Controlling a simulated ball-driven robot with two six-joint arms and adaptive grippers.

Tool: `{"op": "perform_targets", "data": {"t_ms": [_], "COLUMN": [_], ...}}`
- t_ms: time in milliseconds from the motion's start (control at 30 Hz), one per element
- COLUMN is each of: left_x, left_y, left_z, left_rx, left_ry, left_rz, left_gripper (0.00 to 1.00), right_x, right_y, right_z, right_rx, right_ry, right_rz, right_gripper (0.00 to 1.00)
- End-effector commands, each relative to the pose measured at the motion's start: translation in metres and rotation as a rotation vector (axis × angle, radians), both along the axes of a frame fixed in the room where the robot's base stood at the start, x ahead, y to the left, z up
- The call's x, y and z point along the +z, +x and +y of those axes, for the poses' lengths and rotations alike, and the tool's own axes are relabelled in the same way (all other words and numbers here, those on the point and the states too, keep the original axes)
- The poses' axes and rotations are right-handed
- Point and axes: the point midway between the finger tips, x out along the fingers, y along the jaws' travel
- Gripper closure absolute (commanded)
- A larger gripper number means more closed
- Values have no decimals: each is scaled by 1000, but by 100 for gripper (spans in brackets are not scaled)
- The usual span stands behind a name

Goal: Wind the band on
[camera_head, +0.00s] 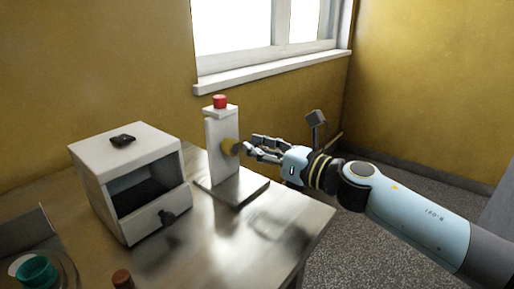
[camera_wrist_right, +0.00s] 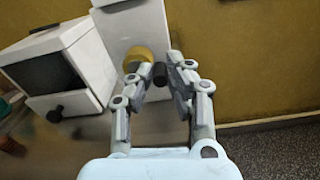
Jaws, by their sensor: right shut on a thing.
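A white upright post (camera_head: 222,150) with a red knob (camera_head: 220,101) on top stands on a flat base plate on the metal table. A yellow round hub (camera_head: 231,146) sits on the post's side facing my right arm. My right gripper (camera_head: 250,147) reaches in from the right at the hub's height. In the right wrist view the yellow hub (camera_wrist_right: 138,58) shows just beyond the fingertips. My right gripper (camera_wrist_right: 157,75) is shut on a dark grip (camera_wrist_right: 159,73) beside the hub. No band can be made out. My left gripper is not in view.
A white open-fronted box (camera_head: 128,175) with a dark knob (camera_head: 167,217) stands left of the post. A teal cup (camera_head: 36,272) and a brown peg (camera_head: 122,279) are at the front left. The metal table (camera_head: 215,240) is clear before the post.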

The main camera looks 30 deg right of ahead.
Motion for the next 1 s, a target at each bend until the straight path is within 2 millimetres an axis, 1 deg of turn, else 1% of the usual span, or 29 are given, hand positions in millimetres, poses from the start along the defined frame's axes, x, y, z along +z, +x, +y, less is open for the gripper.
{"op": "perform_targets", "data": {"t_ms": [167, 367, 667, 1000], "left_x": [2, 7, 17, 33], "left_y": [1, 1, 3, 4], "left_z": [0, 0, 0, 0], "left_rx": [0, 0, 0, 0], "left_ry": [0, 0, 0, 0], "left_rz": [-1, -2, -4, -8], "left_gripper": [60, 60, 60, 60], "right_x": [-2, -5, -13, -20], "right_y": [0, 0, -1, -3], "right_z": [0, 0, 2, 7], "right_rx": [-2, -2, -3, -4], "right_ry": [68, 210, 478, 783], "right_rz": [24, 73, 167, 275], "right_gripper": [100, 100, 100, 100]}}
